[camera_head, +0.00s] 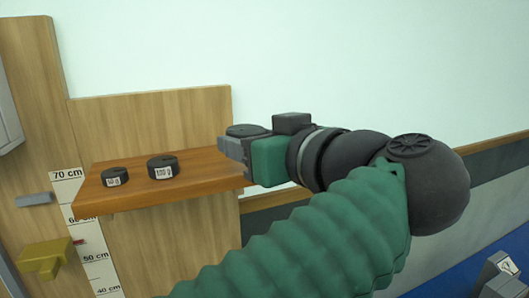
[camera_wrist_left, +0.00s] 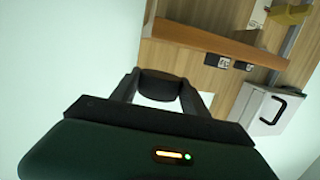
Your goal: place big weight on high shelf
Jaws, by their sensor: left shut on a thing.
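A round black weight (camera_head: 248,130) is held in my left gripper (camera_head: 234,148), at the right end of the wooden shelf (camera_head: 215,172) in the head view. In the left wrist view the dark weight (camera_wrist_left: 160,85) sits between the two fingers of the left gripper (camera_wrist_left: 158,90), which is shut on it. There it appears apart from the shelf (camera_wrist_left: 200,38). A small black weight (camera_head: 115,177) and a larger one labelled 100 g (camera_head: 163,167) stand on the shelf.
A height scale (camera_head: 88,235) runs down the wooden panel left of the shelf. A yellow block-like fixture (camera_head: 45,258) juts out at lower left. A grey-white box with a black handle (camera_wrist_left: 270,110) shows in the wrist view. The shelf's right part is bare.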

